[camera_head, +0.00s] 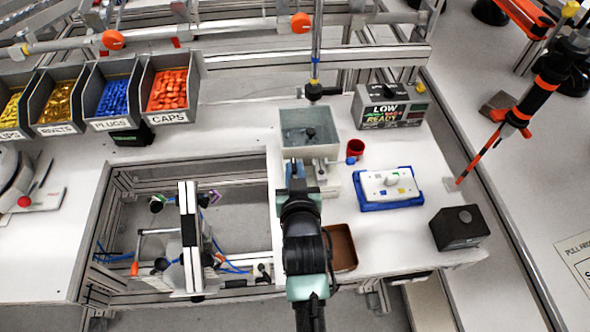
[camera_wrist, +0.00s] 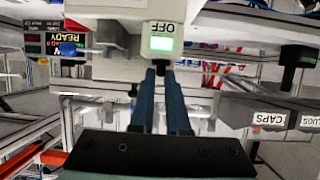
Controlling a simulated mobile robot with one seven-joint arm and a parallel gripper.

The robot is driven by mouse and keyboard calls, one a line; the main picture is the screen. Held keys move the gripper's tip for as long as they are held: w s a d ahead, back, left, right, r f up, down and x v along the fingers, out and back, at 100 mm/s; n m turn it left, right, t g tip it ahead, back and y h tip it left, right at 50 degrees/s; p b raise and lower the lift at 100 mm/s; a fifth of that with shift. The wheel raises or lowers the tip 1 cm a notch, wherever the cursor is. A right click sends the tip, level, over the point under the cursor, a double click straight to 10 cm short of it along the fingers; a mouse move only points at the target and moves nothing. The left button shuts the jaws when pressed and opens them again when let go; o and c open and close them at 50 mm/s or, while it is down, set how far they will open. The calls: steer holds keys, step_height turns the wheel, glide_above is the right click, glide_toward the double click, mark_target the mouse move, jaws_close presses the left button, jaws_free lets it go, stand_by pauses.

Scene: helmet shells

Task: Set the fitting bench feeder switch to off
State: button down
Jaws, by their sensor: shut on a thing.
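In the wrist view a pale switch housing (camera_wrist: 130,68) carries an OFF label, seen upside down, and a lit green window (camera_wrist: 161,43). My gripper (camera_wrist: 160,72) has its two dark blue fingers close together, with the tips at the housing just by the green window. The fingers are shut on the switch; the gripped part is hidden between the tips. In the head view my arm reaches the front of the feeder, whose grey-green hopper (camera_head: 328,153) stands on the bench. My arm hides the switch and the fingertips there.
A blue tray (camera_head: 402,202), a black box (camera_head: 459,227) and a brown tray (camera_head: 342,248) are nearer. Parts bins (camera_head: 148,85) line the back left. An opening with a fixture lies left.

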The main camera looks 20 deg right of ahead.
steer(key=shift+a+f+m+h+b, duration=0.1)
steer(key=shift+a+m+h+b, duration=0.05)
steer(key=shift+m+h+b, duration=0.2)
steer(key=shift+w+a+f+m+g+h+b, duration=0.15)
steer(key=shift+m+g+h+b, duration=0.35)
steer(key=shift+m+h+b, duration=0.35)
steer(key=h+b, duration=0.1)
steer(key=m+g+b, duration=0.1)
steer(key=b, duration=0.1)
steer(key=m+h+b, duration=0.1)
steer(key=b, duration=0.1)
steer(key=shift+w+a+f+g+h, duration=0.1)
steer(key=shift+w+a+g+h, duration=0.15)
steer(key=shift+a+g+h, duration=0.05)
steer(key=m+g+h+b, duration=0.1)
steer(key=m+g+b, duration=0.3)
steer(key=b, duration=0.1)
steer(key=w+m+g+h+b, duration=0.1)
steer(key=m+g+b, duration=0.3)
steer(key=b, duration=0.2)
steer(key=w+m+g+h+b, duration=0.1)
steer(key=m+g+h+b, duration=0.1)
steer(key=m+g+b, duration=0.2)
steer(key=shift+a+r+g+b, duration=0.3)
steer(key=shift+g+b, duration=0.2)
steer(key=shift+b, duration=0.15)
steer(key=shift+w+m+g+b, duration=0.1)
steer(key=shift+m+g+b, duration=0.25)
steer(key=shift+m+g, duration=0.3)
